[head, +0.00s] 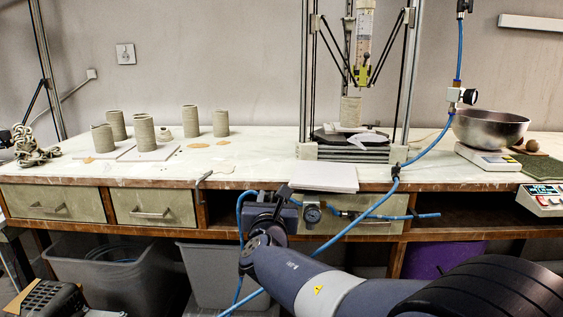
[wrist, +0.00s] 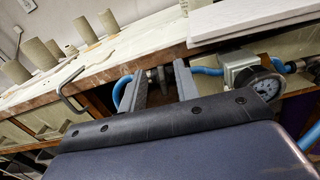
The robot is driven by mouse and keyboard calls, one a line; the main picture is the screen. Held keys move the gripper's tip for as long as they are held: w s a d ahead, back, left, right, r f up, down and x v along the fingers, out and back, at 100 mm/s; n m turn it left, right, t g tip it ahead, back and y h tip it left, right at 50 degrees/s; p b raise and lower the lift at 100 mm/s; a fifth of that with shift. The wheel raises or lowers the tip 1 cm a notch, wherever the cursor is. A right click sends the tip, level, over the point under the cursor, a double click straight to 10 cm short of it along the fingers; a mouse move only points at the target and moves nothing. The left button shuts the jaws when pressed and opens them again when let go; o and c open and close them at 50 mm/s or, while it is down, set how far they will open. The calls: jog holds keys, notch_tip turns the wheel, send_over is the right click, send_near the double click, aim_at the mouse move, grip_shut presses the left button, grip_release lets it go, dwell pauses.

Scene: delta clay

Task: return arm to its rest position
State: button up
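My gripper (wrist: 158,80) shows in the wrist view with its two grey fingers apart and nothing held between them. In the head view my gripper (head: 281,195) is small and partly hidden by my own wrist. It is at the front of the workbench (head: 230,181), near the edge and left of a pressure gauge (head: 312,214). The gauge also shows in the wrist view (wrist: 268,86), just right of the fingers. Whether the fingers touch anything cannot be told.
A stack of white boards (head: 323,177) lies at the bench edge beside my gripper. A blue hose (head: 365,213) runs across there. Clay cylinders (head: 145,133) stand at left, a clay printer (head: 350,140) at the back, a metal bowl (head: 490,128) at right. Grey bins (head: 215,275) stand below.

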jog(key=shift+n, duration=0.5)
jog(key=shift+f, duration=0.1)
